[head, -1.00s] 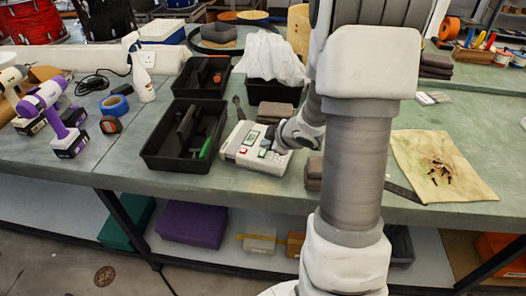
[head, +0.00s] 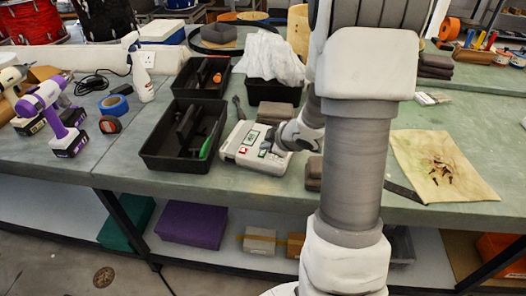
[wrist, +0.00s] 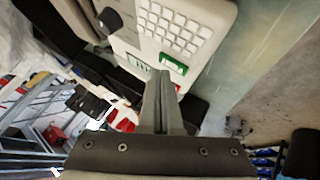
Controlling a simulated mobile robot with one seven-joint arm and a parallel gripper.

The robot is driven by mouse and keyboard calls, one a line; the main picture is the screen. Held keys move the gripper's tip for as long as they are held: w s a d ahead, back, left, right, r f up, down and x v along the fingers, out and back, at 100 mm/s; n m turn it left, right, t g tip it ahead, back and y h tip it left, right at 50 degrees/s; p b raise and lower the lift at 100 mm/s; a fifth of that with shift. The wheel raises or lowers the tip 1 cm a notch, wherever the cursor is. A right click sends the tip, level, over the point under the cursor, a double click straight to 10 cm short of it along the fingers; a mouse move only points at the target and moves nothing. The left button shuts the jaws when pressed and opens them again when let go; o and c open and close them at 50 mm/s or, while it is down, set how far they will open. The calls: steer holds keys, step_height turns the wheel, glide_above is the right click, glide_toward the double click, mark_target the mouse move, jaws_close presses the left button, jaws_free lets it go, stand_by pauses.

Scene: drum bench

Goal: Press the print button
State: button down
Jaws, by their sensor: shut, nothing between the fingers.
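A white label-printer-like device (head: 232,142) lies on the bench right of the black tool tray, with a small greenish display (head: 252,137) and a red key (head: 243,149) on top. The wrist view shows its body (wrist: 213,12), white keyboard (wrist: 172,24), dark knob (wrist: 110,20) and a green key (wrist: 173,63). My gripper (head: 270,146) is over the device's right part. In the wrist view my gripper (wrist: 163,74) is shut and empty, its tips close beside the green key; contact cannot be told. The fingers hide part of the device, including some of a red patch.
A black tool tray (head: 148,157) with a green-handled tool stands left of the device. A second tray (head: 178,88) and a bin with white cloth (head: 270,58) are behind. A tan cloth (head: 415,150) lies right. The bench's front edge is close.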

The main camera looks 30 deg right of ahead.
mark_target(266, 155)
steer(key=shift+f+b, duration=0.3)
steer(key=shift+f, duration=0.1)
steer(key=shift+r, duration=0.15)
stand_by(0.4)
steer(key=shift+r+p, duration=0.75)
steer(key=shift+p, duration=0.2)
steer(key=shift+r, duration=0.1)
step_height(266, 155, up, 6)
steer(key=p, duration=0.6)
